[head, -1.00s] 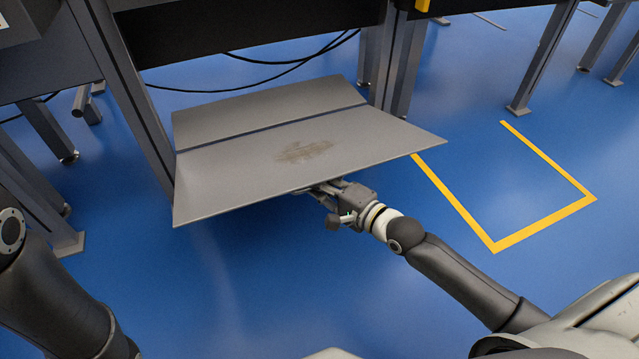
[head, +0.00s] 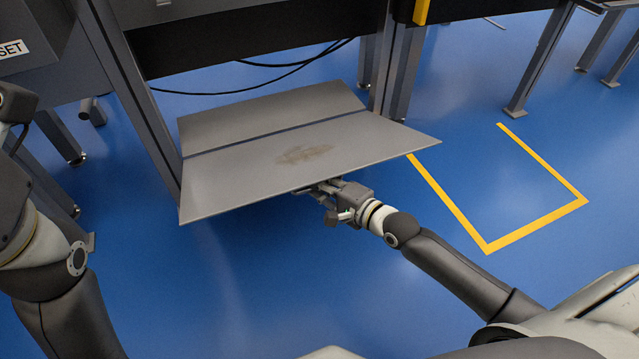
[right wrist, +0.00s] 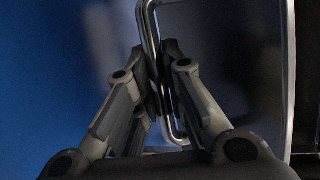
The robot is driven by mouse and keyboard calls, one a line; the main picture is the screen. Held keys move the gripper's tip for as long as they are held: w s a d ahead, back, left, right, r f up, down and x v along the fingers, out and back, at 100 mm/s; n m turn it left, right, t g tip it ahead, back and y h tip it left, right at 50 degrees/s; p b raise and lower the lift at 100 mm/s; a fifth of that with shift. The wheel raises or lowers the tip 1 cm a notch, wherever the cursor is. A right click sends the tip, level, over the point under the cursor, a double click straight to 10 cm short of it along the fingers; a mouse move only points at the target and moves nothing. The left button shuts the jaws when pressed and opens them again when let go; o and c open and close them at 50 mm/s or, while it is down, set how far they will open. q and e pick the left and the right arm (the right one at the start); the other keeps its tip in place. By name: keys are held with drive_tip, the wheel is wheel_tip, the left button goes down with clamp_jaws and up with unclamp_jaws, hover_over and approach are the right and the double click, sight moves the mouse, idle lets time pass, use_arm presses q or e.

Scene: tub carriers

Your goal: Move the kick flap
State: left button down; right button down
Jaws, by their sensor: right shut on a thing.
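The kick flap (head: 370,145) is a grey sheet panel with a brown scuff mark. It sticks out toward me, nearly level, between two grey posts, with a second grey strip behind a dark seam. My right gripper (head: 312,188) is at the flap's near edge, its fingertips partly hidden beneath it. In the right wrist view, my right gripper (right wrist: 163,88) is shut on a bent metal bar handle (right wrist: 150,32) beside the flap's dark face (right wrist: 245,60). My left arm shows at the left of the head view, but its gripper cannot be made out.
Grey posts (head: 402,70) and (head: 130,100) flank the flap. Black cables (head: 250,88) hang behind it. A yellow floor marking (head: 455,210) lies at the right. The blue floor (head: 250,290) in front is clear.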

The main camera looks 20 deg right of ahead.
drive_tip(key=shift+w+r, duration=0.1)
drive_tip(key=shift+r, duration=0.15)
drive_tip(key=c, duration=1.6)
unclamp_jaws()
drive_tip(key=shift+c, duration=0.2)
drive_tip(key=shift+o, duration=0.8)
drive_tip(key=shift+f, duration=0.1)
drive_tip(key=v, duration=1.2)
